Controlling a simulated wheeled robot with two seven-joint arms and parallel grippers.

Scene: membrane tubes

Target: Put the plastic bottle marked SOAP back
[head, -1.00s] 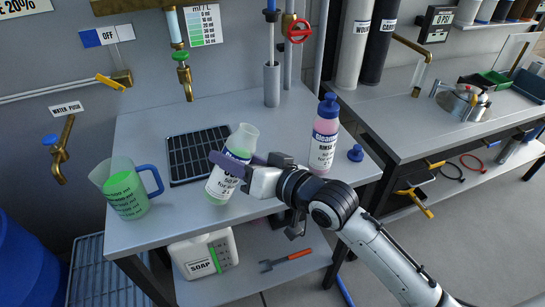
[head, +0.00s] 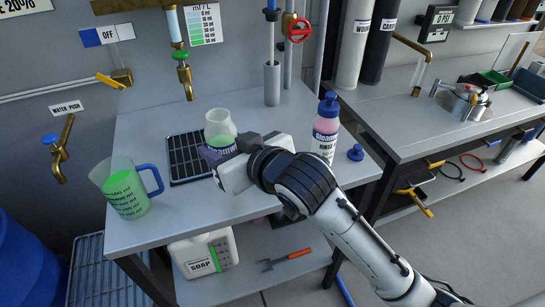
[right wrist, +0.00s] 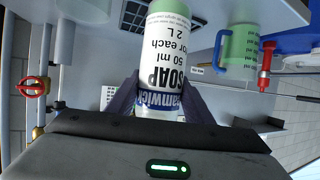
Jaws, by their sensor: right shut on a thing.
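The plastic bottle marked SOAP (head: 221,126) has a clear, open-looking top, green contents and a white and blue label. It also shows in the right wrist view (right wrist: 168,55), where its SOAP label reads clearly. My right gripper (head: 215,160) is shut around the bottle, with dark fingers on either side of it in the right wrist view (right wrist: 160,103). In the head view the gripper hides the bottle's lower part. The bottle is in front of the black ribbed tray (head: 190,170); I cannot tell whether it touches the bench. My left gripper is not in view.
A green-filled jug (head: 126,190) stands at the bench's left. A pink rinse bottle (head: 325,130) stands right of my gripper, beside a blue cap (head: 355,153). A white SOAP canister (head: 203,255) sits on the lower shelf. A tap (head: 184,75) hangs above the tray.

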